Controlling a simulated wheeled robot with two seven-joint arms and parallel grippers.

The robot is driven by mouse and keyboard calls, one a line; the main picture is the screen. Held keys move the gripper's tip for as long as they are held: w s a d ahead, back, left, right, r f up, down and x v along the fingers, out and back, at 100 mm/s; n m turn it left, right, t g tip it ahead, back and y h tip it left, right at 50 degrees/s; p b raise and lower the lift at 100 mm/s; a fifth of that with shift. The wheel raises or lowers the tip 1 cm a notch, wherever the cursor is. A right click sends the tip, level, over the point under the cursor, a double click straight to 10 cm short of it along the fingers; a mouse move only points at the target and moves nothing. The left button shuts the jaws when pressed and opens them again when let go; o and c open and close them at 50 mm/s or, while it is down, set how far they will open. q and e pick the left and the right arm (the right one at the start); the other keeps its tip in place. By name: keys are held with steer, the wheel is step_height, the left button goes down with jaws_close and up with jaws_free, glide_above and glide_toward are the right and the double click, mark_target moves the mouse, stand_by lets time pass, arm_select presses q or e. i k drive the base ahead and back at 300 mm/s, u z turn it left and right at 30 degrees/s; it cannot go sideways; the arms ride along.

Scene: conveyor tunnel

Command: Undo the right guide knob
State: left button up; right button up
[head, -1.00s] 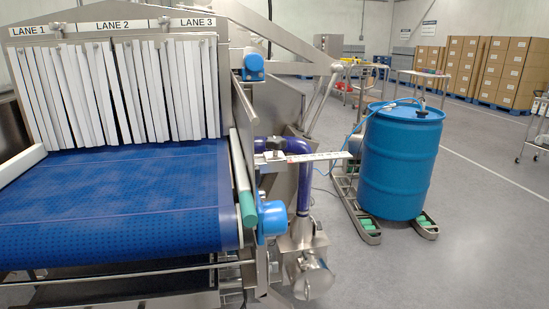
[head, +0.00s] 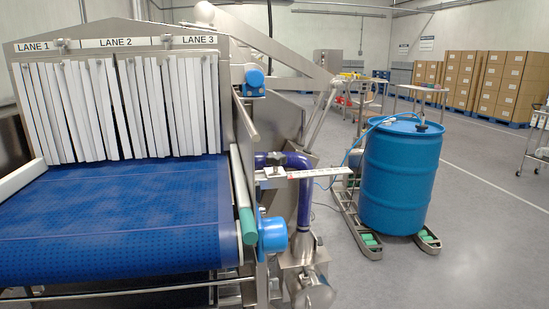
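A small black knob (head: 275,159) stands on a metal clamp at the right side of the conveyor, seemingly the right guide knob. It sits at the near end of a white ruled bar (head: 315,174) that sticks out to the right. The right guide rail (head: 242,195), pale with a green end, runs along the belt's right edge. Neither of my grippers shows in the head view.
The blue belt (head: 120,215) leads under white strip curtains (head: 120,105). A blue motor (head: 272,235) and purple pipe (head: 304,205) are below the bar. A blue drum (head: 398,180) stands on a low metal frame to the right. Open floor lies at the far right.

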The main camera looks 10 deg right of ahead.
mark_target(277, 159)
steer(key=z, duration=1.85)
steer(key=i, duration=0.6)
steer(key=u, duration=1.25)
